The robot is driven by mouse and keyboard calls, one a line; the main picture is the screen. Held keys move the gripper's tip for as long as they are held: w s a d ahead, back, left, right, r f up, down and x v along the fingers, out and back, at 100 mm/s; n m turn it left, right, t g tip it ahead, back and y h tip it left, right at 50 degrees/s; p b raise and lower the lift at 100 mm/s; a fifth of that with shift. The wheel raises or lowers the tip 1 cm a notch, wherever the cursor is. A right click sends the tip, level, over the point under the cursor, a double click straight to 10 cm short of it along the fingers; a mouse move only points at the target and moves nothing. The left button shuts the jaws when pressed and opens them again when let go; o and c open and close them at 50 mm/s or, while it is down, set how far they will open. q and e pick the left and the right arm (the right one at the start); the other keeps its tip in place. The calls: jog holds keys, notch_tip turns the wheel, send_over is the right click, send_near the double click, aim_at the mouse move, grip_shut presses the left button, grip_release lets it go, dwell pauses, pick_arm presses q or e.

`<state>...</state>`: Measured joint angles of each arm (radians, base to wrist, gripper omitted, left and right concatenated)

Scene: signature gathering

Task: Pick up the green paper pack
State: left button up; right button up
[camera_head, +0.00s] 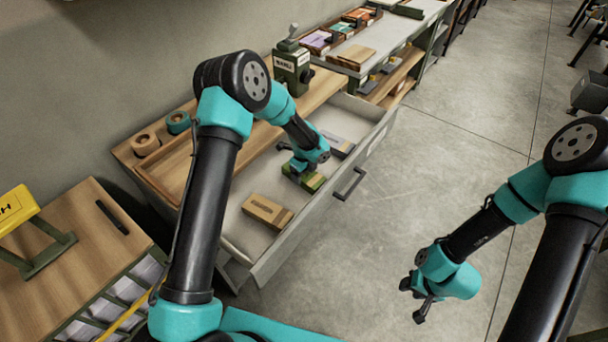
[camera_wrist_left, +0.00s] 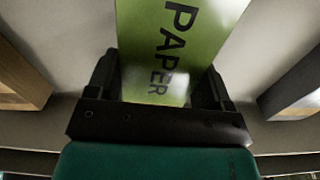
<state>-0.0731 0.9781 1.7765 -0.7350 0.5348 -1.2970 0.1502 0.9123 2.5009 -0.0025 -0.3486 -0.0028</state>
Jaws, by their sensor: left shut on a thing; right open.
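The green paper pack (camera_head: 313,184) is in the open drawer, partly hidden under my left gripper (camera_head: 299,167) in the head view. In the left wrist view, the pack (camera_wrist_left: 180,30) shows its green face with the word PAPER. It lies between the two dark fingers of my left gripper (camera_wrist_left: 160,88), which are shut on it. I cannot tell whether the pack is lifted off the drawer floor. My right gripper (camera_head: 413,300) is open and empty above the bare floor at the right.
A tan pack (camera_head: 265,211) lies in the near part of the drawer (camera_head: 241,232). A grey pack (camera_head: 338,144) lies beyond the green one. The drawer's front wall and handle (camera_head: 350,184) stand close on the right. A green press-like device (camera_head: 292,68) stands on the cabinet top.

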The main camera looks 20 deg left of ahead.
pick_arm(q)
notch_tip(320, 180, up, 9)
jog(key=shift+r, duration=0.5)
